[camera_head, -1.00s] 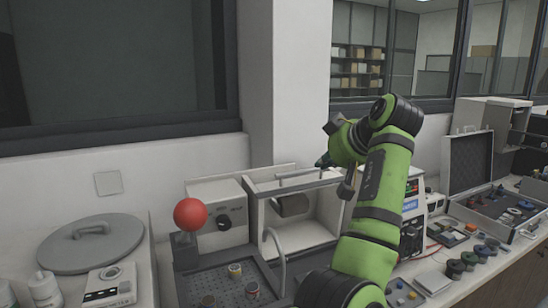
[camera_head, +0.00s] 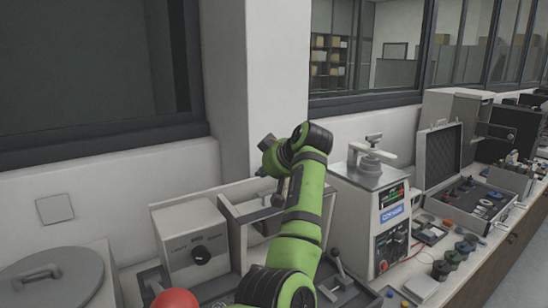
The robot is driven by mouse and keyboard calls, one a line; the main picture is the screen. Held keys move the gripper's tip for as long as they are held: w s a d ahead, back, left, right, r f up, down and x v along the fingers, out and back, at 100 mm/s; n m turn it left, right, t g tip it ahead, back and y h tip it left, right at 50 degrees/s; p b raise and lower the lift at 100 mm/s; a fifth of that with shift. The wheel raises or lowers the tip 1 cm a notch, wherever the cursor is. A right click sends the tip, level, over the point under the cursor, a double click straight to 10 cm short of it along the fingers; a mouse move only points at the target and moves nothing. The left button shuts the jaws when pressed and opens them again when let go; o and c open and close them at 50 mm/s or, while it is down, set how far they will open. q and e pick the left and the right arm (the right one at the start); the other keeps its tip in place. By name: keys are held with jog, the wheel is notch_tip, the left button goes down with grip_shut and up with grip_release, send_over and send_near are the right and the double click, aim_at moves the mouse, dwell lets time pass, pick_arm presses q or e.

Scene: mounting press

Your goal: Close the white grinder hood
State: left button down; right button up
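The white grinder housing (camera_head: 232,214) stands left of and behind my green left arm in the head view. Its upper rim and part of its front show; my arm hides its right side and much of the opening. I cannot tell how far the hood is open. My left gripper (camera_head: 264,160) is small and mostly turned away, just above the housing's top rim. Its fingers are not clear, and I cannot tell whether it touches the hood. My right gripper is not in view.
A white control box (camera_head: 190,243) with a black knob adjoins the housing on the left. A red ball (camera_head: 175,299) is at the bottom edge. The white mounting press (camera_head: 366,207) stands close right of my arm, with a lever (camera_head: 340,262) in front. An open case (camera_head: 470,200) lies farther right.

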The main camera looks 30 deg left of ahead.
pick_arm(q)
jog(key=shift+s+d+f+p, duration=0.35)
jog(key=shift+s+d+p, duration=0.1)
jog(key=shift+d, duration=0.3)
jog(key=shift+s+d+f+p, duration=0.3)
jog(key=shift+s+d+p, duration=0.1)
jog(key=shift+d, duration=0.35)
jog(key=shift+w+a+f, duration=0.1)
jog(key=shift+a+f, duration=0.1)
jog(key=shift+a, duration=0.05)
jog(key=shift+d, duration=0.1)
